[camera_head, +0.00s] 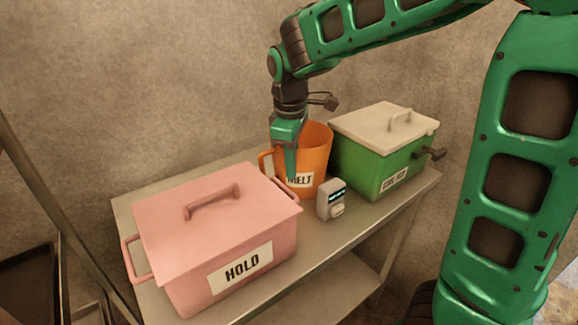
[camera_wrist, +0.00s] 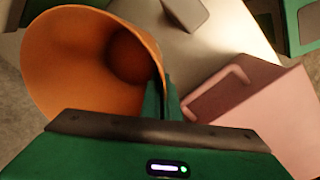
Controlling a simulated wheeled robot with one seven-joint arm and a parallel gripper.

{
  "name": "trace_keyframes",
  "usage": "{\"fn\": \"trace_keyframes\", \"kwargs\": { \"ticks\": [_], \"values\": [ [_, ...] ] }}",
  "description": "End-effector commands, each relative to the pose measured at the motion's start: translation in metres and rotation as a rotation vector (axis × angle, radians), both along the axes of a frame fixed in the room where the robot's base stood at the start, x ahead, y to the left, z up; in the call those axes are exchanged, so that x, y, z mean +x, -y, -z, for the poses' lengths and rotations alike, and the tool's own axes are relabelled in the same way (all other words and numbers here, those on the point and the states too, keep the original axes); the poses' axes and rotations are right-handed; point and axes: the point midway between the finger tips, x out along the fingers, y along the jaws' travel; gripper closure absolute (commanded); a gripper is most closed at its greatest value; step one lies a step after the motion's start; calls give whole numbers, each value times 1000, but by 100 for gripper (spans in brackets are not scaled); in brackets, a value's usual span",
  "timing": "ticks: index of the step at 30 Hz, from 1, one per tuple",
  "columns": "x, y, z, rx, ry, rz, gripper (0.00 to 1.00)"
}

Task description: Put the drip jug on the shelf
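The drip jug is an orange jug (camera_head: 316,150) with a handle at its left and a label ending in "ELT". It appears upright on the metal shelf unit's top. My gripper (camera_head: 291,176) points down at the jug's near left wall, with one finger in front of the label. In the wrist view, the jug's open mouth (camera_wrist: 85,60) fills the left. My gripper (camera_wrist: 168,92) has its fingers close together at the jug's rim, and they look closed on the wall. The fingertips and the exact contact are hidden. A lower shelf (camera_head: 325,290) shows below the top.
A pink lidded box (camera_head: 170,240) marked "HOLD" stands left of the jug. A green box (camera_head: 375,160) with a pale lid stands right. A small grey device (camera_head: 331,200) with a display sits in front of the jug. The wall is close behind.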

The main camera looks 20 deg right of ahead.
Motion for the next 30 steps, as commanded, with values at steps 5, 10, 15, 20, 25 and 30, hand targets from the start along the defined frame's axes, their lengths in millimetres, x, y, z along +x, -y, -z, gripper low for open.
{"fn": "trace_keyframes", "kwargs": {
  "ticks": [5, 10, 15, 20, 25, 30],
  "values": [
    [0, 0, 1, 0, 0, -1, 79],
    [0, 0, 1, 0, 0, -1, 79],
    [0, 0, -1, 0, 0, -1, 79],
    [0, -2, -17, 2, 4, -3, 79],
    [-3, -4, -49, 2, 4, -2, 79],
    [-5, -7, -82, 1, 3, -4, 79]
  ]
}}
